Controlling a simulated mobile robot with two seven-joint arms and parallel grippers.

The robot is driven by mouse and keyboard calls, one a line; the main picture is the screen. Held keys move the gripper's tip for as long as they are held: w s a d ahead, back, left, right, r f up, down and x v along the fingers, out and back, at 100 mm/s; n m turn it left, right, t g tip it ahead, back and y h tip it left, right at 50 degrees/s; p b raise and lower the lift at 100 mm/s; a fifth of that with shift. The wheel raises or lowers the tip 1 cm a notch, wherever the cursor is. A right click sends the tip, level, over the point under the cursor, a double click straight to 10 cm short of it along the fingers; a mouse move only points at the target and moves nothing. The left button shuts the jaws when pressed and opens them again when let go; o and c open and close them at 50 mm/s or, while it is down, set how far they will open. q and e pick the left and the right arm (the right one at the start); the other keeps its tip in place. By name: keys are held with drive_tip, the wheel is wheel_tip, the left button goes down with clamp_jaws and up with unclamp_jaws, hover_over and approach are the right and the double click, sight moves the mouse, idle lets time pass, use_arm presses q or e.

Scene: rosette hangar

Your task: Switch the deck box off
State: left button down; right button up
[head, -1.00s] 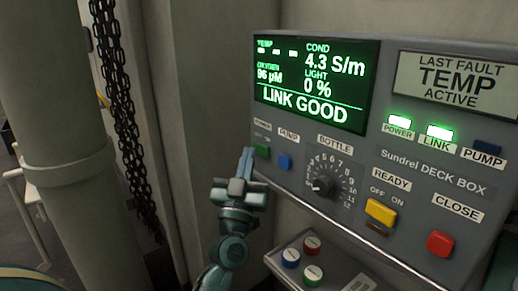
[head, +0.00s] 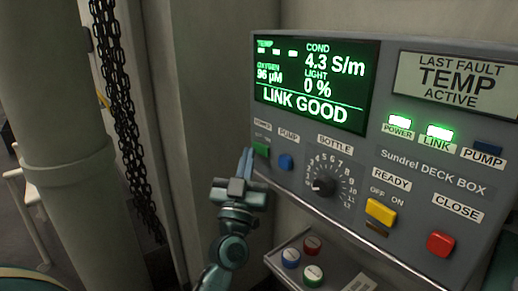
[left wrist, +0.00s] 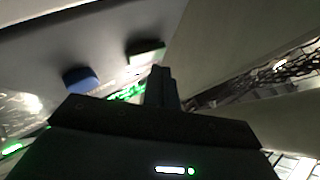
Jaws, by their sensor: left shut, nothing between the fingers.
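The deck box (head: 428,162) is a grey panel at the right of the head view. Its screen (head: 317,83) reads LINK GOOD, and the POWER (head: 400,120) and LINK lamps are lit green. The green power switch (head: 261,150) is at its left edge, beside the blue pump button (head: 286,162). Both also show in the left wrist view, the green switch (left wrist: 146,54) and the blue button (left wrist: 80,78). My left gripper (head: 248,157) is shut and empty, its fingertips just left of the green switch. I cannot tell whether they touch it. My right gripper is not in view.
A bottle dial (head: 323,186), a yellow ready switch (head: 380,211) and a red close button (head: 440,243) share the panel. A tray (head: 330,257) with several coloured caps sits below. A chain (head: 118,90) and a thick pipe (head: 65,140) stand left.

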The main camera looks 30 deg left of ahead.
use_arm(q)
drive_tip(key=shift+w, duration=0.15)
drive_tip(key=shift+w+d, duration=0.15)
drive_tip(key=shift+w, duration=0.25)
idle(0.4)
idle(0.3)
drive_tip(key=shift+s+p, duration=0.5)
drive_tip(key=shift+s, duration=0.05)
drive_tip(key=shift+s+a+p, duration=0.25)
drive_tip(key=shift+s, duration=0.55)
drive_tip(key=shift+s+a+p, duration=0.2)
drive_tip(key=shift+s, duration=0.6)
drive_tip(key=shift+s+a+p, duration=0.25)
drive_tip(key=shift+s, duration=0.55)
drive_tip(key=shift+f, duration=0.1)
